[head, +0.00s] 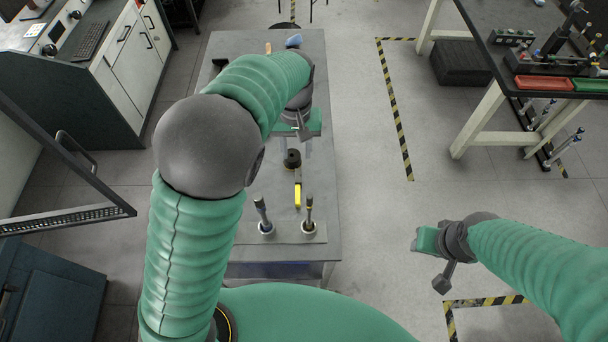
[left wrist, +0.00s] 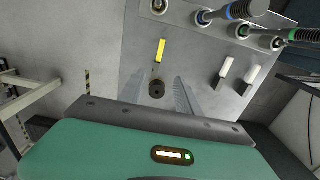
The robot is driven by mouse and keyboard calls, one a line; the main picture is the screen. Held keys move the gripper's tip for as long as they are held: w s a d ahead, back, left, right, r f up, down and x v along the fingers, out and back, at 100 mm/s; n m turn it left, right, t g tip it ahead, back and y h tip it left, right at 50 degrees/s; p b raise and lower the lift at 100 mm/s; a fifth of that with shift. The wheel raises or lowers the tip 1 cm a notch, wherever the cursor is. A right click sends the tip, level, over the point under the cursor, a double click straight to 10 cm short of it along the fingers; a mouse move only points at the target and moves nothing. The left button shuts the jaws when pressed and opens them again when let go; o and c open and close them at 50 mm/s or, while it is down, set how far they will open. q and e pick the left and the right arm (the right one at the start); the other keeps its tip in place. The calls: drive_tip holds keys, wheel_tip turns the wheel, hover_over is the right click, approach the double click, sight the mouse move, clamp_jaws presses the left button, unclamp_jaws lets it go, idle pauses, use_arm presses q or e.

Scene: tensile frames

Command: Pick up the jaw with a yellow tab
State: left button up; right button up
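The jaw's yellow tab (head: 298,195) lies on the grey table toward its near edge. In the left wrist view the yellow tab (left wrist: 161,50) lies just beyond my fingers. A black round piece with a dark centre (head: 292,158) is on the table close to it; it shows between my fingers in the left wrist view (left wrist: 156,90). I cannot tell whether the two are joined. My left gripper (head: 303,142) points down over the table with its fingers apart, empty. My right gripper (head: 428,242) is off the table to the right; its fingers do not show clearly.
Two upright rods (head: 265,215) (head: 309,215) stand near the table's front edge. Two white-tabbed pieces (left wrist: 226,68) (left wrist: 250,75) lie right of the yellow tab in the wrist view. A black workbench (head: 490,60) with red and green trays stands at the right, beyond free floor.

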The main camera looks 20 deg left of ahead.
use_arm(q)
drive_tip(key=b, duration=0.4)
hover_over(298, 195)
wheel_tip(298, 195, down, 4)
wheel_tip(298, 195, down, 12)
drive_tip(key=shift+a+f+p, duration=0.1)
drive_tip(key=shift+a+p, duration=0.05)
drive_tip(key=shift+p, duration=0.6)
drive_tip(key=shift+f, duration=0.35)
wheel_tip(298, 195, down, 4)
drive_tip(key=shift+f+p, duration=0.1)
drive_tip(key=shift+p, duration=0.95)
drive_tip(key=shift+f, duration=0.45)
drive_tip(key=shift+d, duration=0.2)
clamp_jaws()
use_arm(e)
drive_tip(key=shift+s+a+f, duration=0.1)
drive_tip(key=shift+s+f, duration=0.5)
drive_tip(key=shift+f, duration=0.1)
use_arm(q)
drive_tip(key=shift+r, duration=0.1)
